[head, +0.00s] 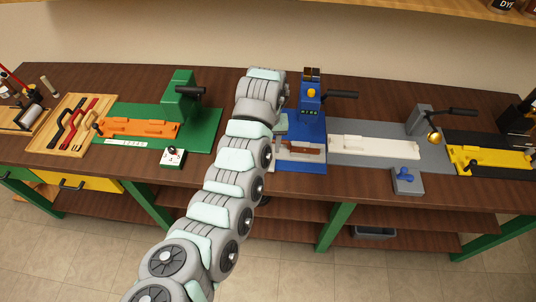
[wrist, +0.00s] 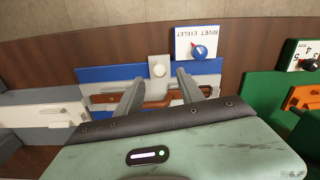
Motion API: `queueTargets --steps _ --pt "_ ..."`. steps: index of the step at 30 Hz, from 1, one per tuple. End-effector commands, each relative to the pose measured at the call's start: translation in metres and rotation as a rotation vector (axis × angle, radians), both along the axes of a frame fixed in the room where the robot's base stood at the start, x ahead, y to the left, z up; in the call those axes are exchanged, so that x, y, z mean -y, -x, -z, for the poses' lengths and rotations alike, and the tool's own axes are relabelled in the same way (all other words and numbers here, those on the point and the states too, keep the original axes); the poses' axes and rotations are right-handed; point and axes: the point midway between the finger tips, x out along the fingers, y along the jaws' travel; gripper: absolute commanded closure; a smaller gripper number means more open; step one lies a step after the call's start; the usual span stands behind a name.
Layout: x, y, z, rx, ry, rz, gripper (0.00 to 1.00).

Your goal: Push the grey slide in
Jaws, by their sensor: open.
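The grey slide (head: 300,156) lies on the blue station (head: 312,127), with a brown piece on it. In the wrist view the slide (wrist: 208,68) and the brown piece (wrist: 157,100) show between and beside my gripper's fingers. My gripper (wrist: 160,79) is open, its two fingers apart over the blue station and nothing seen held between them. Whether the fingers touch the slide cannot be told. In the head view my arm hides the left part of the station and most of my gripper.
A white slide (head: 374,147) lies to the right in the head view, a green station with an orange slide (head: 138,128) to the left. A yellow slide (head: 490,160) is farther right.

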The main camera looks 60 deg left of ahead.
Motion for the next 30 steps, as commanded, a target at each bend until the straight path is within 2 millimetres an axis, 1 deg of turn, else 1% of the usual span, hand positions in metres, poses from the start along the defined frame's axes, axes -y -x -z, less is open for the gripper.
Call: queueTargets --steps 3,9,15,22,23,30 --pt "0.001 0.002 0.020 -0.004 0.004 -0.001 0.55" --pt "-0.001 0.001 0.043 -0.002 -0.001 0.001 0.55" --pt "-0.002 0.000 0.050 0.004 -0.004 -0.001 0.55" --pt "-0.002 0.000 0.051 0.004 -0.004 -0.001 0.55" --pt "-0.002 0.000 0.051 0.004 -0.004 -0.001 0.57" --pt "-0.001 0.000 0.051 0.004 -0.004 -0.001 0.76"
